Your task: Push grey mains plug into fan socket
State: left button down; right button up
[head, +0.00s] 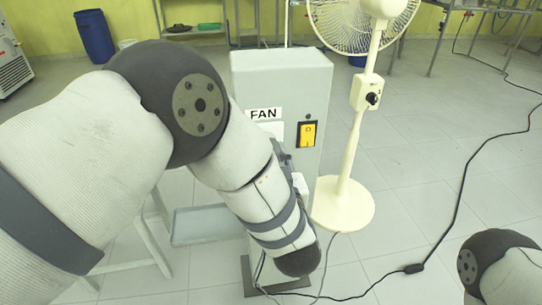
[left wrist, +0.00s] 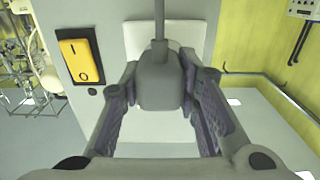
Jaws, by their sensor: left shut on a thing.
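The grey mains plug (left wrist: 160,84) is between the fingers of my left gripper (left wrist: 160,100) in the left wrist view, with its grey cord running to the top edge. The gripper is shut on it. Behind the plug is the white socket plate (left wrist: 146,38) on the grey box. The plug hides the plate's middle, so I cannot tell whether the pins touch or enter it. In the head view my left arm covers most of the gripper and the plug. The grey box (head: 282,75) there carries a FAN label (head: 264,113). My right gripper is out of view.
A yellow switch (head: 307,134) is on the box front, and it also shows in the left wrist view (left wrist: 80,60). A cream pedestal fan (head: 342,200) stands right of the box. A black cable (head: 462,185) crosses the floor. A blue barrel (head: 94,37) stands at the back left.

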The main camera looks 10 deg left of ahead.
pick_arm(q)
jog(key=shift+a, duration=0.25)
dwell(0.8)
jog(key=shift+w+a, duration=0.2)
jog(key=shift+w, duration=0.35)
dwell(0.6)
jog(key=shift+w+a+r+p, duration=0.15)
jog(key=shift+w+r+p, duration=0.1)
jog(key=shift+r+p, duration=0.1)
dwell(0.9)
